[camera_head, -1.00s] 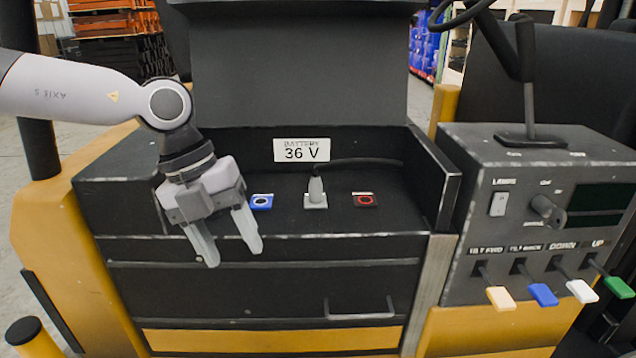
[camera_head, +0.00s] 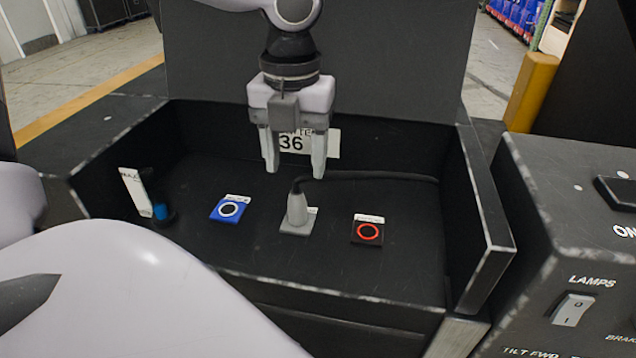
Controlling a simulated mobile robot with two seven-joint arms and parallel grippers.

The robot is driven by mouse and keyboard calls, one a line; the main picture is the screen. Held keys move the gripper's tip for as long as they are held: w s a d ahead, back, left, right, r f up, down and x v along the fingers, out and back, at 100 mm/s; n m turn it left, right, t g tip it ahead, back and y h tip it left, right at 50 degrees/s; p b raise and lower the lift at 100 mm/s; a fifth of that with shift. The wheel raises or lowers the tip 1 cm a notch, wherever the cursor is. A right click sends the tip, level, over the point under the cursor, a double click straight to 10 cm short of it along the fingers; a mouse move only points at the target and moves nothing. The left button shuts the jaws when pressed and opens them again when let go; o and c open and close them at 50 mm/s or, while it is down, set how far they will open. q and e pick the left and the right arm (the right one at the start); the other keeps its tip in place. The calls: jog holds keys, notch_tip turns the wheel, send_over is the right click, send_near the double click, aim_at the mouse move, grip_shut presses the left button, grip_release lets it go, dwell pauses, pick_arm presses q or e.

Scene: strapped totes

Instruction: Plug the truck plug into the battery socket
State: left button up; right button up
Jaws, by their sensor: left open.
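The grey truck plug (camera_head: 298,205) stands upright on a small grey base in the black battery compartment, with a black cable (camera_head: 385,176) running from its top to the right. On its left is a blue square (camera_head: 228,210) with a white ring; on its right is a black square (camera_head: 368,231) with a red ring. Their small labels are unreadable, so I cannot tell which is the battery socket. My left gripper (camera_head: 296,173) is open and empty, fingers pointing down, appearing above the plug in the picture and apart from it. My right gripper is out of view.
The compartment has a raised right wall (camera_head: 483,200) and a tall dark panel behind. A white tag (camera_head: 135,191) and a blue-and-black fitting (camera_head: 160,211) stand at its left. The partly covered voltage sign (camera_head: 325,143) is behind my fingers. A lamps switch (camera_head: 572,309) is at right.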

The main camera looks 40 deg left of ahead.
aim_at(297, 192)
pick_arm(q)
jog(key=shift+s, duration=0.2)
jog(key=shift+f+b, duration=0.55)
jog(key=shift+f, duration=0.35)
notch_tip(297, 192, down, 6)
jog(key=b, duration=0.5)
jog(key=shift+f, duration=0.1)
jog(key=shift+w+f+b, duration=0.1)
jog(key=shift+f+b, duration=0.4)
jog(key=shift+b, duration=0.15)
jog(key=shift+b, duration=0.4)
